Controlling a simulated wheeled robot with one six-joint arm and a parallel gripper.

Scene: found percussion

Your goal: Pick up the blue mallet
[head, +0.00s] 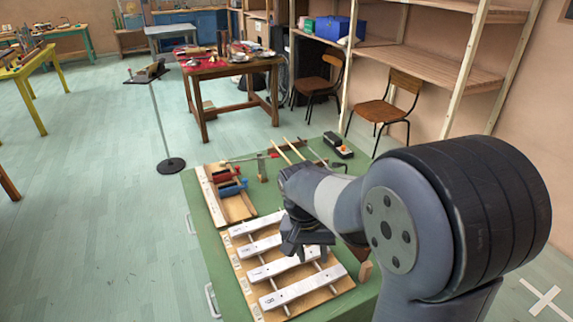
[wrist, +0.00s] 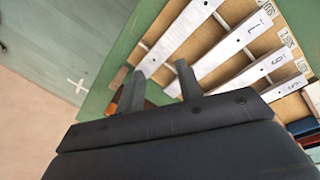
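The blue mallet (head: 233,188) lies in a shallow wooden tray (head: 207,198) at the left of the green table in the head view. A red mallet (head: 222,174) lies just behind it in the same tray. My gripper (head: 305,248) is over the white-barred xylophone, to the right of and nearer than the tray, well apart from the blue mallet. In the wrist view its two fingers (wrist: 158,88) stand apart with no object clearly held between them. A blue and red patch shows at the wrist view's right edge; I cannot tell whether it is the mallet.
The xylophone (head: 283,267) with numbered white bars fills the near part of the green table (head: 205,240). Sticks (head: 287,153) and a black box (head: 338,146) lie at the back. A small wooden block (head: 365,271) stands at the right. A thin stand (head: 160,120) is beyond the table.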

